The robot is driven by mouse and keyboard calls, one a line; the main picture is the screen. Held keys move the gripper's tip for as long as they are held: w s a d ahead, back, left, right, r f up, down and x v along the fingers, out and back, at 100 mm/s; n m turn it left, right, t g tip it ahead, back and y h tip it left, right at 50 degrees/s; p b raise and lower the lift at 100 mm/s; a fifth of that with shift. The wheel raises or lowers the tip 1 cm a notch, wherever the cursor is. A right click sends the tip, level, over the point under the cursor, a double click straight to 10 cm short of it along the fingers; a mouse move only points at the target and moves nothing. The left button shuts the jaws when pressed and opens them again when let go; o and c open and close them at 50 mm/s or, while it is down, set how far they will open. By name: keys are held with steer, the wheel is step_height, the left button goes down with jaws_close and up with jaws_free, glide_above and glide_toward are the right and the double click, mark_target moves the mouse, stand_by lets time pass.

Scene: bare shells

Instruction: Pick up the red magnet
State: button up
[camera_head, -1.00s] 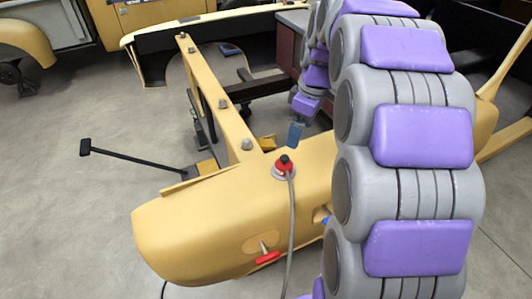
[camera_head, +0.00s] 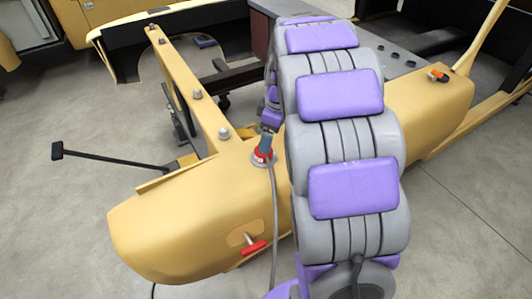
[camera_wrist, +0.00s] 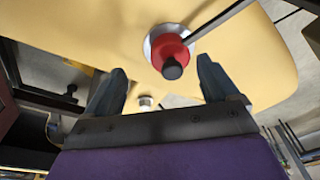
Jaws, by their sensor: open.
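The red magnet (camera_head: 261,160) sits on a silver disc on top of the yellow shell, with a grey cable running down from it. In the head view my gripper (camera_head: 265,144) is right at the magnet and hides part of it. In the wrist view the red magnet (camera_wrist: 171,49) with its black knob shows just beyond and between the two fingertips, nearer the right one. My gripper (camera_wrist: 160,66) is open, with nothing between its fingers. I cannot tell whether a finger touches the magnet.
The yellow shell (camera_head: 180,225) has a red T-handle (camera_head: 253,247) on its front. A yellow beam with bolts (camera_head: 190,88) runs back from it. A black rod (camera_head: 110,159) sticks out left. An orange part (camera_head: 438,76) lies at right. Grey floor (camera_head: 60,220) is open at left.

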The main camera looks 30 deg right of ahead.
mark_target(260, 157)
steer(key=a+f, duration=0.1)
steer(key=f+b, duration=0.1)
steer(key=a+f, duration=0.1)
steer(key=f, duration=0.1)
steer(key=shift+a, duration=0.3)
steer(key=shift+w+f+b, duration=0.2)
steer(key=shift+f+b, duration=0.1)
steer(key=shift+f, duration=0.25)
steer(key=shift+d, duration=0.55)
steer(key=shift+c, duration=1.1)
steer(key=shift+a, duration=0.5)
steer(key=c, duration=0.6)
steer(key=shift+d, duration=0.3)
steer(key=c, duration=0.6)
steer(key=shift+o, duration=0.2)
steer(key=shift+r, duration=0.15)
